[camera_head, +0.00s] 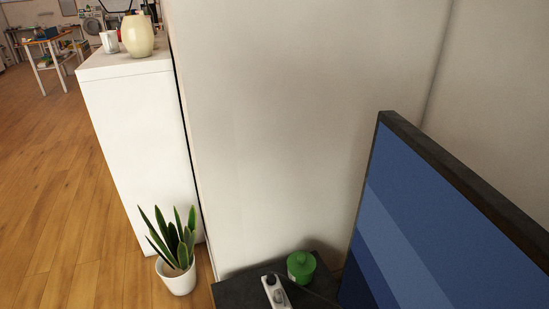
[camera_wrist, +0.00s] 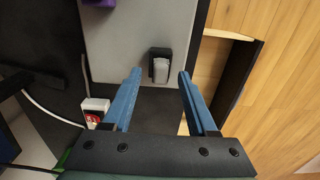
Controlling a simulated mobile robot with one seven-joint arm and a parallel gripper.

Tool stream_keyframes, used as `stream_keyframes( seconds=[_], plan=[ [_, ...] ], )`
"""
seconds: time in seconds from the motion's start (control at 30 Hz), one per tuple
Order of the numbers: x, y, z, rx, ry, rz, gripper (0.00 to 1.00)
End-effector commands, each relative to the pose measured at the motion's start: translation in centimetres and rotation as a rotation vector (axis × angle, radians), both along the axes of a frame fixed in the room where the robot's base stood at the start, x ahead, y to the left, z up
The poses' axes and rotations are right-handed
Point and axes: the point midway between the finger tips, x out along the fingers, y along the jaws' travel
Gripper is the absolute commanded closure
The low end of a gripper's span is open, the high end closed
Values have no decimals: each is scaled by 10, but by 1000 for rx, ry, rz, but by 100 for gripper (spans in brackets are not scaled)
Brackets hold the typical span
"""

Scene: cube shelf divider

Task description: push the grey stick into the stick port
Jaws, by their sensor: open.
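A short light-grey piece that looks like the grey stick (camera_wrist: 161,71) sits at a black square housing (camera_wrist: 153,54), which may be the stick port. The housing is on a pale grey panel (camera_wrist: 118,38) in the wrist view. I cannot tell how deep the piece sits in it. My gripper (camera_wrist: 159,74) is open, with its blue fingers apart and pointing toward the panel. The grey piece shows between the fingertips in the picture, with a gap on each side. I cannot tell the distance to it. My gripper, the stick and the port cannot be made out in the head view.
A dark low table (camera_head: 235,292) holds a green lidded jar (camera_head: 301,267) and a white strip with a dark plug (camera_head: 277,293). A blue panel (camera_head: 430,225) stands at right. A potted plant (camera_head: 175,250) stands left. A white block with red (camera_wrist: 94,108) and cables lie left in the wrist view.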

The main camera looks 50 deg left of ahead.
Motion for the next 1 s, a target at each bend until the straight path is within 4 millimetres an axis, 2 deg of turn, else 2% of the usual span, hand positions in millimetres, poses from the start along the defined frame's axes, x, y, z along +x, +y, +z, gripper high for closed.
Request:
stream_keyframes(
  seconds=[0.17,0.63,1.0],
  plan=[
    [0,0,5,0,0,0,42],
    [0,0,51,0,0,0,42],
    [0,0,51,0,0,0,42]
  ],
)
